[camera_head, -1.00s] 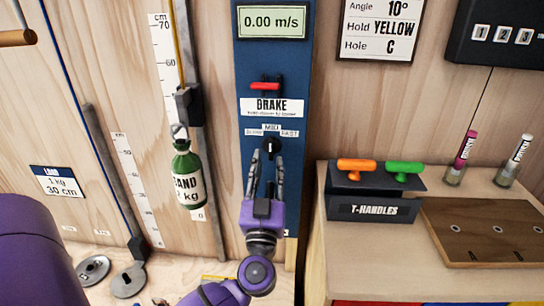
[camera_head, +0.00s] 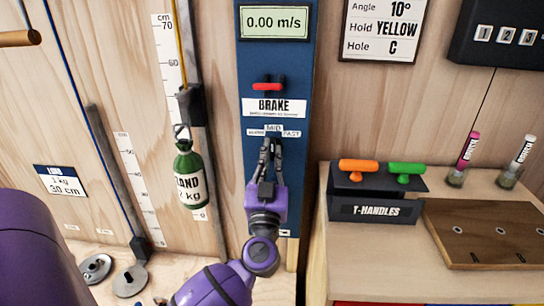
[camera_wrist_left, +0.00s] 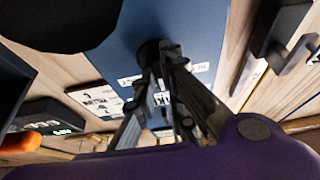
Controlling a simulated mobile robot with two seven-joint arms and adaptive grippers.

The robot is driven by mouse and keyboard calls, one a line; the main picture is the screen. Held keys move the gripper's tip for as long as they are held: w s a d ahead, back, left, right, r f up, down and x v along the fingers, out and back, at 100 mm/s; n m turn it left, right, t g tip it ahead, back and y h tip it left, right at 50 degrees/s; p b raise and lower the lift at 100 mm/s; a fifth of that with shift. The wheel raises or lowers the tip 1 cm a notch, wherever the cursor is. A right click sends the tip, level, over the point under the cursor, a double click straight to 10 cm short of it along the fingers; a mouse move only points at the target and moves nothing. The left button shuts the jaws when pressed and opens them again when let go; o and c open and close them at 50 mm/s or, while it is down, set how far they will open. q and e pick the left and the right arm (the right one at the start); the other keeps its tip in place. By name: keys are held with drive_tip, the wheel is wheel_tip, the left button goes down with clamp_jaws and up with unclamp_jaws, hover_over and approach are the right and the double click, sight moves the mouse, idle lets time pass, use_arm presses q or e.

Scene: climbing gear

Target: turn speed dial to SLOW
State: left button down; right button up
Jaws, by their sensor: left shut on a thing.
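The speed dial (camera_wrist_left: 149,50) is a small black knob on the blue panel (camera_head: 297,60), below the BRAKE label. Labels around it (camera_head: 273,130) read MID at the top and FAST at the right; the left one is too blurred to read. My left gripper (camera_head: 271,143) is at the dial from below, its fingers closed around the knob and hiding most of it in the head view. The left wrist view shows the fingertips (camera_wrist_left: 166,54) at the knob. The dial's pointer is hidden, so its setting cannot be told. My right gripper is not in view.
A red brake lever (camera_head: 267,87) sits just above the dial. A green sand bottle (camera_head: 189,174) hangs to the left. At the right, a T-handles box (camera_head: 373,211) with orange and green handles stands on a wooden bench. The display (camera_head: 274,22) reads 0.00 m/s.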

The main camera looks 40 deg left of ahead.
use_arm(q)
drive_tip(key=n+y+p, duration=0.1)
drive_tip(key=n+p, duration=0.1)
drive_tip(key=p, duration=0.1)
drive_tip(key=r+n+g+p, duration=0.1)
drive_tip(key=p, duration=0.2)
drive_tip(key=shift+n+g+y, duration=0.3)
drive_tip(key=shift+n+y, duration=0.1)
drive_tip(key=shift+d+f+n+g+y+p, duration=0.15)
drive_tip(key=shift+n+g+y+p, duration=0.25)
drive_tip(key=shift+n+p, duration=0.65)
drive_tip(key=n+g, duration=0.1)
drive_tip(key=n, duration=0.1)
drive_tip(key=n+g+y+p, duration=0.1)
drive_tip(key=n, duration=0.2)
drive_tip(key=shift+f, duration=0.2)
drive_tip(key=shift+n+g+p, duration=0.3)
drive_tip(key=shift+n+p, duration=0.15)
drive_tip(key=shift+n, duration=0.4)
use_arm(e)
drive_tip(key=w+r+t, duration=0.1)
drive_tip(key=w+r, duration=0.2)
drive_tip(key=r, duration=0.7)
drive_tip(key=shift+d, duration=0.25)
use_arm(q)
drive_tip(key=shift+f, duration=0.15)
drive_tip(key=c, duration=1.8)
unclamp_jaws()
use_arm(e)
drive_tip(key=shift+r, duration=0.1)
